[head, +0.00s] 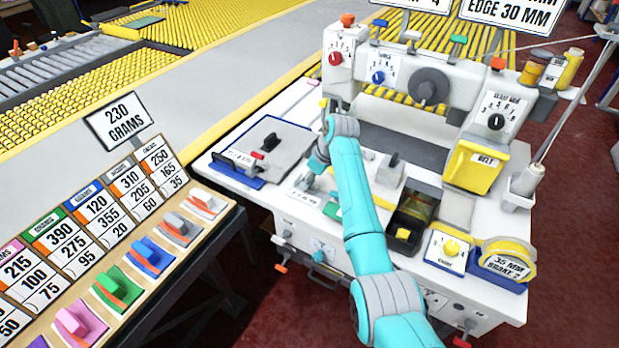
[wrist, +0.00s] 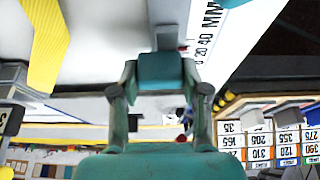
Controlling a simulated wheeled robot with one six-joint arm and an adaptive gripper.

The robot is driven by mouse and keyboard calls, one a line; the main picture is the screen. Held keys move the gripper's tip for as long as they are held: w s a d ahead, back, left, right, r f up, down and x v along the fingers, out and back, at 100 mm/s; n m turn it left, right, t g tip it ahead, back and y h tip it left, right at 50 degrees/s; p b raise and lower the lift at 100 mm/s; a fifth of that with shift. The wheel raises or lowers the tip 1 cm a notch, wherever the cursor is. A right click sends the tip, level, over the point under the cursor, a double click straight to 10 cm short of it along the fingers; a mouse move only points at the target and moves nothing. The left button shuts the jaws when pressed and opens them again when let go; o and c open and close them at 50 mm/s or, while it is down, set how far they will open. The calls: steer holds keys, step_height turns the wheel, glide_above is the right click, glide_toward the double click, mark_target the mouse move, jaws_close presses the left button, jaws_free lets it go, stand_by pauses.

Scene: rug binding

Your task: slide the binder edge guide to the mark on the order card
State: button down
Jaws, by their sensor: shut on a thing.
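My gripper (wrist: 160,72) is shut at the middle of the wrist view, its fingertips close around the edge guide. A grey part of the edge guide (wrist: 167,18) shows just beyond the fingertips; the rest is hidden by them. A printed scale (wrist: 208,28) reading 20, 40 MM runs beside the guide on the white table. In the head view my teal arm reaches down over the table's left part, and my gripper (head: 309,180) is small there, near the scale strip (head: 304,197). The guide's exact reading cannot be told. The order card (head: 512,12), cut by the top edge, reads EDGE 30 MM.
The white sewing machine (head: 395,85) stands behind my arm. A grey plate with a black handle (head: 270,140) lies left of my gripper. A sample rack (head: 120,240) is at left.

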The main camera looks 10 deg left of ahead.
steer(key=c, duration=0.6)
jaws_free()
steer(key=shift+o, duration=0.2)
steer(key=shift+d+r, duration=0.1)
steer(key=v, duration=1.1)
steer(key=shift+d+r, duration=0.2)
steer(key=shift+r, duration=0.15)
steer(key=shift+s, duration=0.1)
